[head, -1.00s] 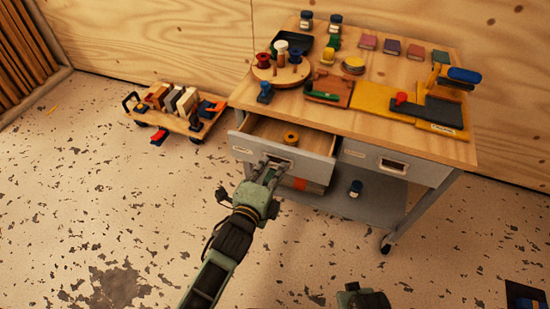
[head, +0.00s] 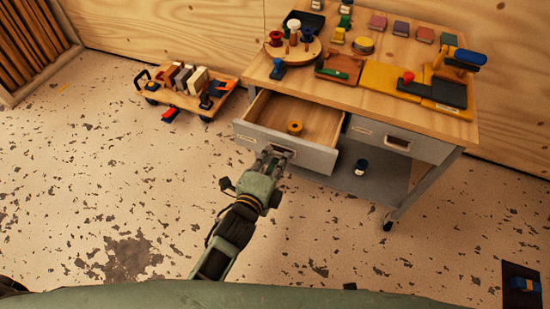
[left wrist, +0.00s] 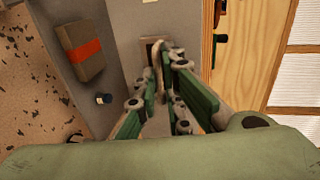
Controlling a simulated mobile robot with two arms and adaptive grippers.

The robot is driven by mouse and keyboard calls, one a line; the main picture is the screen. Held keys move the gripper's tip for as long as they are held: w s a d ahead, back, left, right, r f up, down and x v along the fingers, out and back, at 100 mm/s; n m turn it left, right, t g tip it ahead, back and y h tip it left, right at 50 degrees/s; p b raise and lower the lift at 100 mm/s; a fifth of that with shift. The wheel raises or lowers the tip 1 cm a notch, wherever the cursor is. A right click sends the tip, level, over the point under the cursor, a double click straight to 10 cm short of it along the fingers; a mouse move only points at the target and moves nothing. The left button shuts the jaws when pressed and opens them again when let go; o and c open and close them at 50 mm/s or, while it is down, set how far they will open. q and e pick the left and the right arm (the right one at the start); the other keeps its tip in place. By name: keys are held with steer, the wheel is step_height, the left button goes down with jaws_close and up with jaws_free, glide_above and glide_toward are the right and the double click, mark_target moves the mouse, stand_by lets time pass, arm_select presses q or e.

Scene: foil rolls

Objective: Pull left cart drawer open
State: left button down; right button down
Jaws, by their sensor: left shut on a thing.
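The left cart drawer (head: 288,142) stands open in the head view, pulled out from the grey cart, with an orange roll (head: 295,127) inside it. My left gripper (head: 276,155) is at the drawer's front and shut on its handle. In the left wrist view the fingers (left wrist: 165,65) meet at the handle recess (left wrist: 150,48) on the grey drawer front. The fingers hide most of the handle. My right gripper does not show in the current views.
The cart's wooden top (head: 350,98) holds a round spool stand (head: 293,50), mats and small blocks. The right drawer (head: 400,143) is shut. A low wooden trolley (head: 185,97) stands on the floor at left. Open floor lies in front.

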arm_select(q)
steer(key=shift+s+f, duration=0.15)
steer(key=shift+f, duration=0.25)
steer(key=c, duration=2)
jaws_free()
steer(key=shift+o, duration=0.3)
steer(key=shift+r, duration=0.1)
steer(key=shift+r, duration=0.1)
steer(key=v, duration=1.1)
steer(key=shift+s, duration=0.35)
steer(key=shift+a+r, duration=0.1)
steer(key=shift+a, duration=0.05)
